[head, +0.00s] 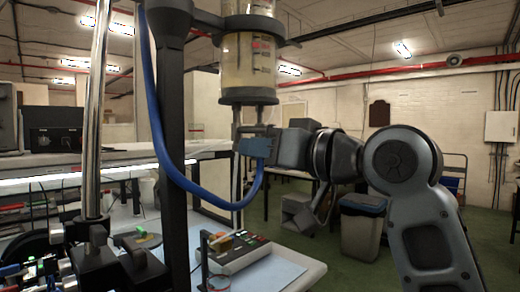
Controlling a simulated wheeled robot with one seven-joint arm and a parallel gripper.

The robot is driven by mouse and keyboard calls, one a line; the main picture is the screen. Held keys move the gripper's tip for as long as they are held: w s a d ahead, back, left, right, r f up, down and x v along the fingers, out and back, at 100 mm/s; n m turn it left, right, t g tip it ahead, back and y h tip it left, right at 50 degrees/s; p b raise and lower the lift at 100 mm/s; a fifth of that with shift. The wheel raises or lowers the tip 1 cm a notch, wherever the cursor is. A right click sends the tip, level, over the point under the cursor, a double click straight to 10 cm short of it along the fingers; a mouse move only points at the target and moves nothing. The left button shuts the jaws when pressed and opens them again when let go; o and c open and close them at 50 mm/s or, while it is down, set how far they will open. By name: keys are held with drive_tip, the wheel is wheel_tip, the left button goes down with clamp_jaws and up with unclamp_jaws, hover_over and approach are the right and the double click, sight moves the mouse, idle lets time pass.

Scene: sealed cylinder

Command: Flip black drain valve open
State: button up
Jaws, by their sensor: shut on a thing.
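The sealed clear cylinder (248,50) holds a pale yellowish content and is clamped upright by black rings on a dark post (172,130). Its dark base (248,96) has two thin stems below it. My gripper (254,143) reaches in from the right, just below this base, with its blue-tipped fingers closed at the stems. The black drain valve is hidden or merges with the dark fingers, so its lever position cannot be told. The fingers appear shut on the valve there.
A blue hose (157,120) loops down past the post and up to below my gripper. A control box (238,255) with coloured buttons sits on the white bench below. A grey bin (362,228) stands behind my arm. A chrome rod (95,110) rises at left.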

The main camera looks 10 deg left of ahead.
clamp_jaws()
drive_tip(key=n, duration=0.1)
drive_tip(key=n+b, duration=0.1)
drive_tip(key=b, duration=0.1)
drive_tip(key=shift+w+d+n, duration=0.25)
drive_tip(key=shift+w+n, duration=0.05)
drive_tip(key=shift+n, duration=0.1)
drive_tip(key=o, duration=0.7)
unclamp_jaws()
drive_tip(key=shift+b+v, duration=0.9)
drive_tip(key=shift+v, duration=3)
